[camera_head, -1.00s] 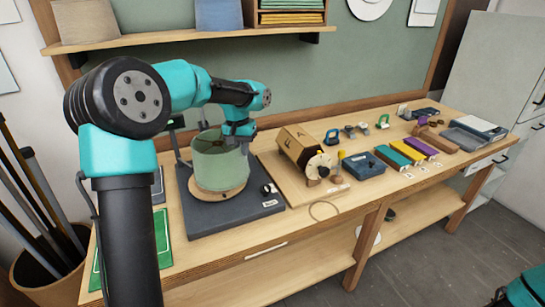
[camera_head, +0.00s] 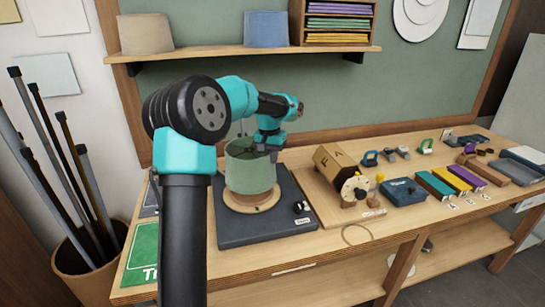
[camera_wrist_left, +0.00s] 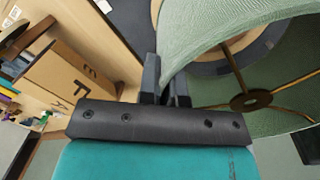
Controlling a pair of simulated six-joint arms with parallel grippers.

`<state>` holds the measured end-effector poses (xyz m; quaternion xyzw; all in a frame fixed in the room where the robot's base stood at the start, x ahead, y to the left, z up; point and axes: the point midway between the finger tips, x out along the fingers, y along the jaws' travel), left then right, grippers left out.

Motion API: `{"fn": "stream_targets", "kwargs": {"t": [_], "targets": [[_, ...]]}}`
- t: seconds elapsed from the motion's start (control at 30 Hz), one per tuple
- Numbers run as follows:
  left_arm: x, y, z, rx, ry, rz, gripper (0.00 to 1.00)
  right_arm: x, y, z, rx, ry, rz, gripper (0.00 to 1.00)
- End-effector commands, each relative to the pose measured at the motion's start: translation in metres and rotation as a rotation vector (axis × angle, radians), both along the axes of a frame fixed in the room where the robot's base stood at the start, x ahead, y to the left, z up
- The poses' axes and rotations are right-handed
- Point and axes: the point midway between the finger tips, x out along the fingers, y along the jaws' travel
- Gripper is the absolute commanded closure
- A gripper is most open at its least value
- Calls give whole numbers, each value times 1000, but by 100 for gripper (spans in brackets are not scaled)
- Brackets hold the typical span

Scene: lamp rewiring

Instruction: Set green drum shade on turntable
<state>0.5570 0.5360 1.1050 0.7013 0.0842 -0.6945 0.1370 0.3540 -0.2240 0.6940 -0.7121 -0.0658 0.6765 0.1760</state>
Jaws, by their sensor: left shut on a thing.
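The green drum shade (camera_head: 250,172) is upright over the round wooden turntable (camera_head: 252,206) on the dark base. Whether its lower rim touches the turntable or hangs just above it, I cannot tell. My left gripper (camera_head: 270,146) is at the shade's upper rim on its right side. In the left wrist view its fingers (camera_wrist_left: 165,85) are shut on the wall of the shade (camera_wrist_left: 225,25). Inside the shade, a dark hub with thin spokes (camera_wrist_left: 250,101) shows. My right gripper is not in view.
A wooden box with a dial (camera_head: 336,165) stands right of the dark base (camera_head: 260,231). A blue box (camera_head: 403,192) and coloured blocks (camera_head: 455,178) lie farther right. A green mat (camera_head: 140,255) is at the left. A shelf (camera_head: 245,50) runs above the bench.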

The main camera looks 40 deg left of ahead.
Motion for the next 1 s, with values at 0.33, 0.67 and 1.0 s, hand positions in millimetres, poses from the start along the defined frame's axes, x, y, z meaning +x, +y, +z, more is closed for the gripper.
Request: {"fn": "stream_targets", "kwargs": {"t": [0.33,0.67,1.0], "targets": [[0,0,-24,-1,2,0,100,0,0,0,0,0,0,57],[0,0,-49,0,1,0,100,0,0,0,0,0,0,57],[0,0,-60,0,1,0,100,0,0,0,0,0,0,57]]}}
